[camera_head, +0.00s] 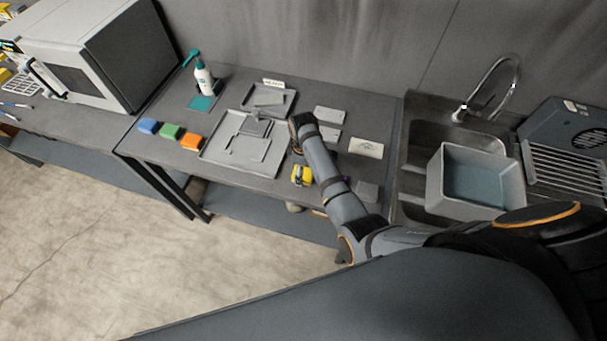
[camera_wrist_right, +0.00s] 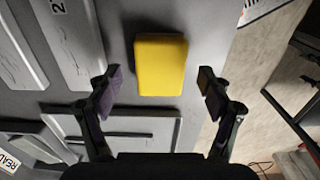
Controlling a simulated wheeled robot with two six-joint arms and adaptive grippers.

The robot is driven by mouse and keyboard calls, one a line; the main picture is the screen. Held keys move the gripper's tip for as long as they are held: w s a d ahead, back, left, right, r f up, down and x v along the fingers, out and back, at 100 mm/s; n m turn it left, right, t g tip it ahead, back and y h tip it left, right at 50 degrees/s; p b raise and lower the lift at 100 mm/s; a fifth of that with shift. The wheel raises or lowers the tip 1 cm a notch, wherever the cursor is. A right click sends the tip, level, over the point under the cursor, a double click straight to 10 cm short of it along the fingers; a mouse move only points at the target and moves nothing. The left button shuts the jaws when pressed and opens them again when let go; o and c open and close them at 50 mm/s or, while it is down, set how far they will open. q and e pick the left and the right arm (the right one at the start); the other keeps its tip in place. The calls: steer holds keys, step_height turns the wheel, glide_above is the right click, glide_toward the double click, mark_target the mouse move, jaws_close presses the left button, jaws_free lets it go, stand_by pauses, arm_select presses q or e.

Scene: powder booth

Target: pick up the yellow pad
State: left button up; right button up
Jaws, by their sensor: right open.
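The yellow pad (camera_head: 301,174) lies on the grey bench near its front edge, partly covered by my right arm in the head view. In the right wrist view the yellow pad (camera_wrist_right: 160,65) is a plain rounded block, fully visible. My right gripper (camera_wrist_right: 158,82) is open, with one fingertip to either side of the pad and clear gaps between. Nothing is held. The head view does not show the right fingertips clearly. My left gripper is in neither view.
A white bottle (camera_head: 204,79) stands behind. A sink with a grey basin (camera_head: 476,180) is at right. The bench edge runs close beside the pad.

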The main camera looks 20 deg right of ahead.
steer(key=shift+f, duration=1.05)
steer(key=c, duration=1.2)
steer(key=shift+c, duration=0.2)
steer(key=shift+r, duration=0.15)
